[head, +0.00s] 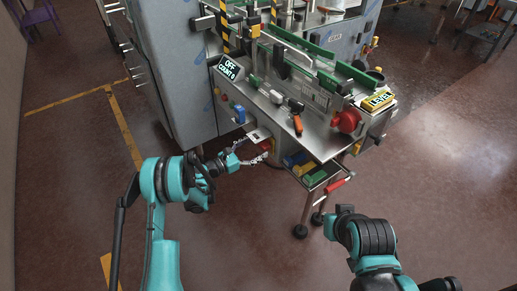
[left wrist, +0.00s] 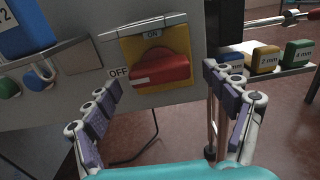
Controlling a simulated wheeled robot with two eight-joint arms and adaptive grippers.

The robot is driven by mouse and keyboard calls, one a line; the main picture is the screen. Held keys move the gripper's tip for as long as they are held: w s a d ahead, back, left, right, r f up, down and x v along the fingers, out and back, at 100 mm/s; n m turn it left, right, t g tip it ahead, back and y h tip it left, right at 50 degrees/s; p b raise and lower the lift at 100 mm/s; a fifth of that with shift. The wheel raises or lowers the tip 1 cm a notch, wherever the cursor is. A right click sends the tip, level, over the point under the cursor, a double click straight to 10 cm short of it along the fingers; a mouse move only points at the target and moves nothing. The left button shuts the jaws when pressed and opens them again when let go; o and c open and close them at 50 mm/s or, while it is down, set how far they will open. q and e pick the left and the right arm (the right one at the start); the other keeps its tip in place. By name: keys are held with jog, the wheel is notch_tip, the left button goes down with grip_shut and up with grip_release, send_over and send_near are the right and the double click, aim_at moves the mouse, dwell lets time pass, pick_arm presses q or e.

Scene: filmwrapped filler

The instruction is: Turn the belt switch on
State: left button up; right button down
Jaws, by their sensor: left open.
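The belt switch is a red rotary handle (left wrist: 160,71) on a yellow plate, with ON marked above and OFF at its left. The handle lies roughly level, its left end by OFF. In the head view the switch (head: 266,146) is small and partly hidden on the machine's front. My left gripper (head: 258,149) is open and empty in front of it. In the left wrist view its fingers stand to the left and right of the handle, apart from it as far as I can tell. My right arm shows at the lower right, but its gripper is not visible.
A display (head: 229,68) reads OFF, COUNT 0. Coloured blocks (left wrist: 266,58) lie on a shelf right of the switch, close to the right finger. A blue box-like part (head: 239,114) sits left of it. An orange-handled tool (head: 297,122) lies on the machine top. The floor in front is clear.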

pick_arm(q)
jog(key=shift+w+d, duration=0.45)
jog(key=shift+d, duration=0.15)
jog(key=c, duration=1.1)
jog(key=shift+m, duration=3.4)
